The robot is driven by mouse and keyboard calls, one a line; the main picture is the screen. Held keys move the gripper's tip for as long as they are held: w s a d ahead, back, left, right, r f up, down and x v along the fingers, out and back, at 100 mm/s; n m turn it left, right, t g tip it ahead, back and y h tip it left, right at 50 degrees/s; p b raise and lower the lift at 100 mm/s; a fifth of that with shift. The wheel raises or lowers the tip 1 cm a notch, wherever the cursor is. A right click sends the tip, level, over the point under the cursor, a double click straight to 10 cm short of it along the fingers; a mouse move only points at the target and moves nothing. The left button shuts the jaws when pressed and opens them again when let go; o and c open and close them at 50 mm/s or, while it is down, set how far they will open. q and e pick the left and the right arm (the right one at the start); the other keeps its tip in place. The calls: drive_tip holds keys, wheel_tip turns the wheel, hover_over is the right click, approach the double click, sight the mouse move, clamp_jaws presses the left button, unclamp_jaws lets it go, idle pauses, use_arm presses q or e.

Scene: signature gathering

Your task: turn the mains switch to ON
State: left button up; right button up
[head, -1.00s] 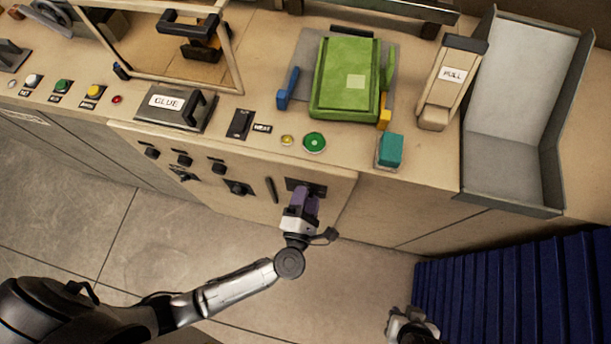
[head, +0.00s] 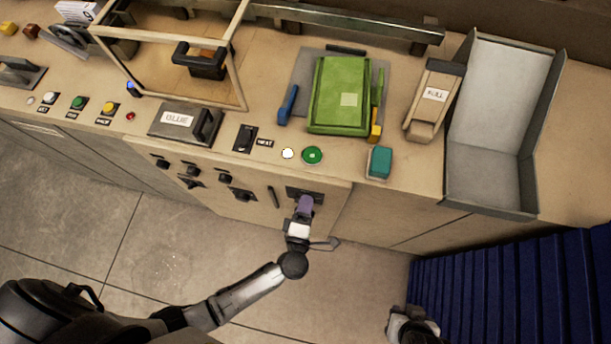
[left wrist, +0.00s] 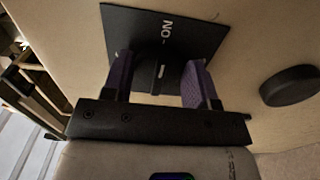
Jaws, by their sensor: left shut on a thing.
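The mains switch (head: 305,191) is a black plate on the front panel of the bench, below the green round button. In the left wrist view its plate (left wrist: 195,38) carries the word ON, and its dark handle (left wrist: 158,72) lines up with that word. My left gripper (head: 305,204), with purple fingers, is shut on the switch handle. In the left wrist view the two fingers of my left gripper (left wrist: 160,85) stand on either side of the handle and partly hide it. My right gripper (head: 412,325) is at the bottom edge; its fingers cannot be made out.
A small lamp (head: 288,153) glows white beside the green button (head: 312,155). Black knobs (head: 193,170) and a slim black handle (head: 273,196) sit left of the switch. Dark blue ribbed panels (head: 510,285) stand at lower right. The floor in front is clear.

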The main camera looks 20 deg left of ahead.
use_arm(q)
drive_tip(key=shift+f, duration=0.1)
drive_tip(key=o, duration=0.9)
drive_tip(key=shift+s, duration=0.1)
drive_tip(key=s+d, duration=0.1)
drive_tip(key=s, duration=0.8)
drive_tip(key=s+d, duration=0.1)
drive_tip(key=s, duration=0.3)
drive_tip(key=shift+s+d+b, duration=0.2)
drive_tip(key=shift+d+b, duration=0.15)
drive_tip(key=shift+b, duration=0.05)
